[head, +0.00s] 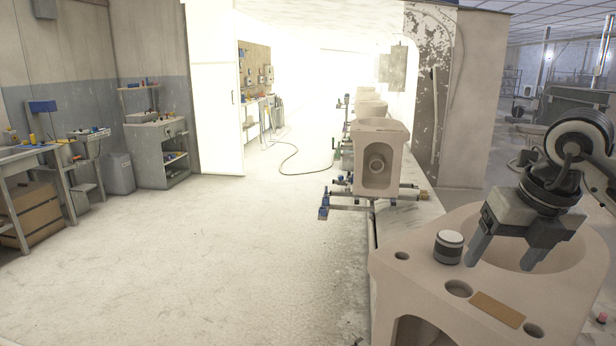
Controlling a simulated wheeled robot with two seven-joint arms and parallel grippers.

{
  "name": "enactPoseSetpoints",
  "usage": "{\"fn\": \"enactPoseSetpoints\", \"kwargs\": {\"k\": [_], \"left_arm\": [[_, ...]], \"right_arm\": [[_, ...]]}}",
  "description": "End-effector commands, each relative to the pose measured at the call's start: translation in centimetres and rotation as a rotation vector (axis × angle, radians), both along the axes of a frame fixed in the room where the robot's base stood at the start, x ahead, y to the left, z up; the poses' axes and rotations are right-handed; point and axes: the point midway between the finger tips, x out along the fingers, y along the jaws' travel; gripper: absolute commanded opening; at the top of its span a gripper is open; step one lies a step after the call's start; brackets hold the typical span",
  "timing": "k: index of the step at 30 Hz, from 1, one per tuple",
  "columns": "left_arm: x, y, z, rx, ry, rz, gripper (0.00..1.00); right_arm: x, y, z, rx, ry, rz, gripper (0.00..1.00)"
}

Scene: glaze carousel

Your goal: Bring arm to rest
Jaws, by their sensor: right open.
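My right gripper (507,259) comes in from the right edge and points down. Its two fingers are apart with nothing between them. It is over the large pale clay piece (420,285), in front of that piece's wide round hollow. A small round object with a white top and dark sides (448,246) stands on the clay piece, just left of the gripper and apart from it. My left gripper does not show.
A flat tan block (497,309) lies on the clay piece near several holes. Another clay piece (382,143) stands on a carriage farther back along the line. Workbenches (45,160) line the left wall. The floor (200,250) between is clear.

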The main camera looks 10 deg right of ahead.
Motion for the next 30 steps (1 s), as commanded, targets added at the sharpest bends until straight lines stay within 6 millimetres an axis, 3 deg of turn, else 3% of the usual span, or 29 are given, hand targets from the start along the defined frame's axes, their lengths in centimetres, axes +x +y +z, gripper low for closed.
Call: {"fn": "enactPoseSetpoints", "kwargs": {"k": [6, 11, 14, 18, 19, 21, 24, 26, 27, 30], "left_arm": [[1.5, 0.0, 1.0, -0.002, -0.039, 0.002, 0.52], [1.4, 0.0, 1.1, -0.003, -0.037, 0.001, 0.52], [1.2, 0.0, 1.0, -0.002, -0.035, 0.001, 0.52], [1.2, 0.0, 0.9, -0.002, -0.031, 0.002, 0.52], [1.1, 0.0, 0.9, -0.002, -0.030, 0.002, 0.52], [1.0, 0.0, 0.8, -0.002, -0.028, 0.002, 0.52], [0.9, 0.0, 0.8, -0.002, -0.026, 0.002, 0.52], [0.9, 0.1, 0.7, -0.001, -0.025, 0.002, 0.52], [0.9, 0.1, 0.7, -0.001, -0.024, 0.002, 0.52], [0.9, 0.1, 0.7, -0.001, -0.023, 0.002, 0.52]], "right_arm": [[0.3, 5.6, -3.3, 0.189, 0.023, 0.164, 0.74], [-0.2, 11.0, -5.6, 0.406, 0.036, 0.289, 0.74], [-1.1, 15.7, -6.9, 0.620, 0.046, 0.366, 0.74], [-3.4, 24.0, -7.0, 1.168, 0.039, 0.371, 0.74], [-3.6, 25.2, -6.6, 1.303, 0.028, 0.330, 0.74], [-3.3, 26.7, -6.0, 1.598, -0.002, 0.163, 0.74], [-1.6, 25.7, -7.3, 1.926, -0.049, -0.240, 0.74], [-0.6, 24.1, -10.2, 2.045, -0.069, -0.559, 0.74], [-0.4, 22.8, -13.0, 2.082, -0.074, -0.794, 0.74], [-1.6, 20.5, -20.0, 2.053, -0.056, -1.281, 0.74]]}}
